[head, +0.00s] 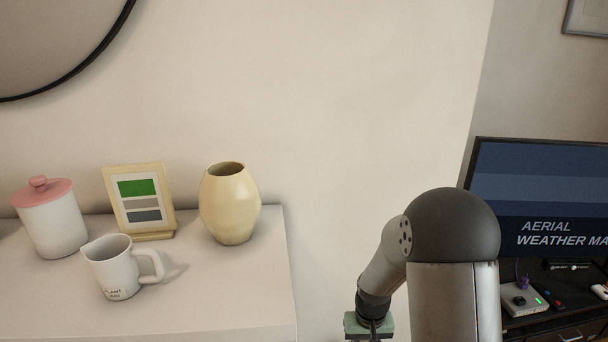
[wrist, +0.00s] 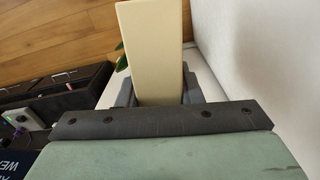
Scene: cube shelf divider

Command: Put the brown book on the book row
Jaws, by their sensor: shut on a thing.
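My gripper (wrist: 158,96) is shut on a flat, pale tan slab (wrist: 152,45), which looks like the book, in the wrist view. The slab stretches away from between the two dark fingers. Only a pale face of it shows, and no brown cover can be made out. In the head view only the green hand part shows at the bottom edge, right of the white cabinet; the fingers and the held slab are out of view there. No book row can be seen in either view.
The white cabinet (head: 210,285) holds a pink-lidded jar (head: 52,225), a picture frame (head: 140,200), a cream vase (head: 230,205) and a white pitcher (head: 115,268). A television (head: 545,205) stands at the right. Wall (wrist: 270,50) rises close at the wrist view's right.

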